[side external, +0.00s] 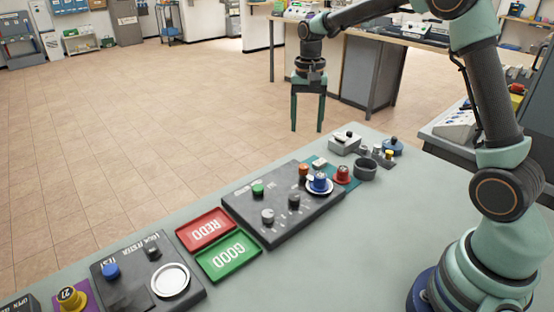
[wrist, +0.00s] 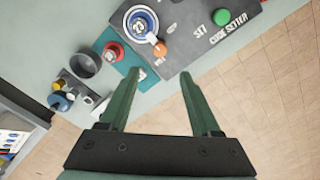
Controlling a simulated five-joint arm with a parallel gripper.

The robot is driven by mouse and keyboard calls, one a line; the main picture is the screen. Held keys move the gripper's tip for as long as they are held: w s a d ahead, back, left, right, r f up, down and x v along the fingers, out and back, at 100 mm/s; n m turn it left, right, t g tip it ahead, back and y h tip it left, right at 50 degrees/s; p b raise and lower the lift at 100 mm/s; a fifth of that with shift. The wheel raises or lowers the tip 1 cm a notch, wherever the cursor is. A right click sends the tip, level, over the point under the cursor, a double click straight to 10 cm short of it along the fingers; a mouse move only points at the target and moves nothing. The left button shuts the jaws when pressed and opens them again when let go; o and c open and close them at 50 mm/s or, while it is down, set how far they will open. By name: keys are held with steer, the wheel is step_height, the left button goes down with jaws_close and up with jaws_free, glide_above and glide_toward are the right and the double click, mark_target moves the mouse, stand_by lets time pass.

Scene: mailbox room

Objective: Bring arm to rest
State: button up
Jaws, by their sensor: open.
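My gripper (side external: 307,112) points straight down, with its two long green fingers apart and nothing between them. In the side external view it hangs in the air beyond the far edge of the grey-green table (side external: 190,215). In the wrist view the fingers of my gripper (wrist: 158,88) are spread wide, over the table edge and the tiled floor. The dark code setter panel (wrist: 215,40) lies ahead of the fingertips. My arm is raised and reaches over the right end of the table.
On the table are the code setter (side external: 285,225), a red REDO tray (side external: 206,229), a green GOOD tray (side external: 229,256) and a lock tester (side external: 130,285). A blue piece (side external: 320,182) sits on a white ring on the code setter. A dark cup (side external: 366,169) stands right. Open floor (side external: 150,130) lies beyond.

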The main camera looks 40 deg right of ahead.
steer(key=s+a+r+n+t, duration=0.3)
steer(key=s+a+r+n, duration=0.1)
steer(key=s+r, duration=0.45)
steer(key=s+a+n+t, duration=0.2)
steer(key=s+n, duration=0.3)
steer(key=s, duration=0.4)
steer(key=shift+s+a+f+t, duration=0.25)
steer(key=shift+a+f+t, duration=0.05)
steer(key=shift+a+f, duration=0.2)
